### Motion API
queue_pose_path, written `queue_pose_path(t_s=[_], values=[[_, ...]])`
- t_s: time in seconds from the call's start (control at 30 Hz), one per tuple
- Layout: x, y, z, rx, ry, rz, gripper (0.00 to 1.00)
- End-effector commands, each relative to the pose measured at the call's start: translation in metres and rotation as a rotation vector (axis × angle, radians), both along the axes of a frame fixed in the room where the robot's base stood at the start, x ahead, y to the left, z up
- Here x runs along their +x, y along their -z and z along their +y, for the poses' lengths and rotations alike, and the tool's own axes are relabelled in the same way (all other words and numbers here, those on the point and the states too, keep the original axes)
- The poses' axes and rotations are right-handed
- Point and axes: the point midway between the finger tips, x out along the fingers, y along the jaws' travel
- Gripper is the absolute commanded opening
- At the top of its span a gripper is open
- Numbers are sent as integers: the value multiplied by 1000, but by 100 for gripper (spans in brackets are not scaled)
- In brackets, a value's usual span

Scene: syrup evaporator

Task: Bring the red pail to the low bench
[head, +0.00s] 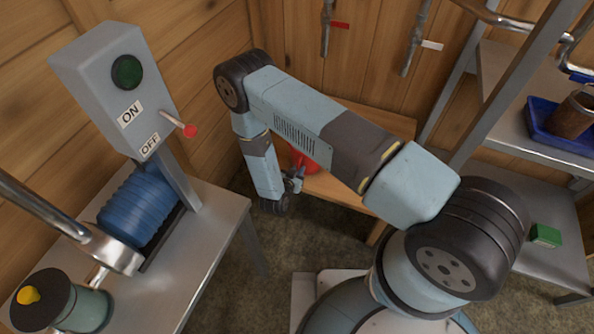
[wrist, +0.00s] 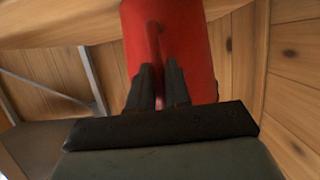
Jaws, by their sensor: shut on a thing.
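The red pail (head: 304,161) shows in the head view as a small red patch, mostly hidden behind my arm. In the wrist view the pail (wrist: 196,45) fills the upper middle, with a thin red handle standing out from its side. My gripper (wrist: 160,72) is shut on the pail at this handle; in the head view the gripper (head: 295,180) is small and partly hidden. The low wooden bench (head: 335,189) stands in the corner behind my arm, and the pail appears at its left part. I cannot tell whether the pail touches the bench top.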

Motion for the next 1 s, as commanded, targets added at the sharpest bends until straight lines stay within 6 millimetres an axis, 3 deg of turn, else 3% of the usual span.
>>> queue_pose_path(t_s=[0.17, 0.2, 0.47, 1.0], values=[[1, 0, -1, 0, 1, -2, 0], [1, 0, -1, -1, 1, -2, 22], [0, 0, -1, -1, 1, -1, 46], [-4, -4, 2, -1, 3, 1, 48]])
